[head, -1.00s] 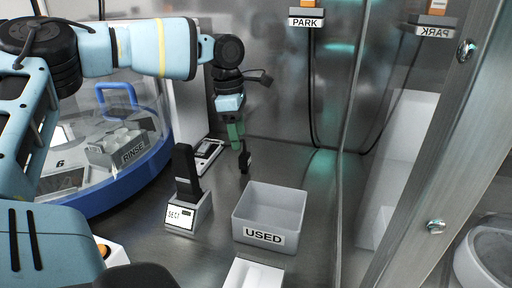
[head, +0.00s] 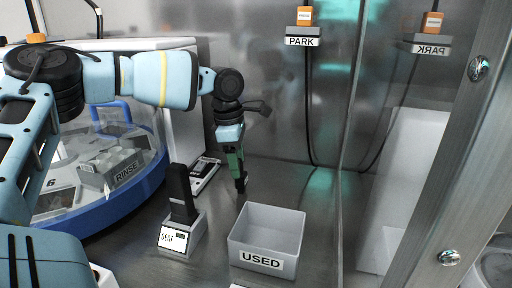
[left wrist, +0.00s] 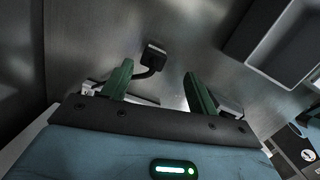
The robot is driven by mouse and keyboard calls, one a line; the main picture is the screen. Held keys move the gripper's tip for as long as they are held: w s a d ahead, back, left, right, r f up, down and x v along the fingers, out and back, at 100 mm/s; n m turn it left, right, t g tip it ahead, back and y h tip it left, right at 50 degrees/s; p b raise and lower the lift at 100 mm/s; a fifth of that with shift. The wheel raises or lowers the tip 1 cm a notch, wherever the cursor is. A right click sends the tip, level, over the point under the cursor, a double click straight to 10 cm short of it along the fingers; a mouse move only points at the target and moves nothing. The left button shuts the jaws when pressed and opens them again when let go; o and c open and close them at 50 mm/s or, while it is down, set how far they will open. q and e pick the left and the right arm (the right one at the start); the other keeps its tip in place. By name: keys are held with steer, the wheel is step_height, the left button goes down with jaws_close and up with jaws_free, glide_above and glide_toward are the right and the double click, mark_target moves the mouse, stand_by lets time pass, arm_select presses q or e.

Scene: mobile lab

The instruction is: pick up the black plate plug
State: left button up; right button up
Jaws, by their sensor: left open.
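The black plate plug (left wrist: 154,52) is a small dark block on a short black cable. In the left wrist view it lies just beyond the fingertips, between their lines and nearer the left finger. In the head view a small black shape (head: 242,182), which looks like the plug, shows right at the fingertips. My left gripper (head: 236,165) points down, its green fingers close to the plug. In the left wrist view its fingers (left wrist: 158,72) are spread with nothing between the tips. Whether a finger touches the plug is unclear. My right gripper is out of view.
A grey bin labelled USED (head: 238,245) stands in front of my left gripper. A labelled holder (head: 192,236) with an upright black block (head: 180,190) is to the left. A blue-rimmed round machine (head: 120,207) stands further left, metal walls behind and right.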

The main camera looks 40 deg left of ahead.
arm_select(q)
steer(key=f, duration=0.4)
steer(key=shift+w+d+f+b, duration=0.15)
steer(key=shift+w+f+b, duration=0.05)
steer(key=shift+f+b, duration=0.15)
steer(key=shift+r, duration=0.1)
steer(key=c, duration=1.1)
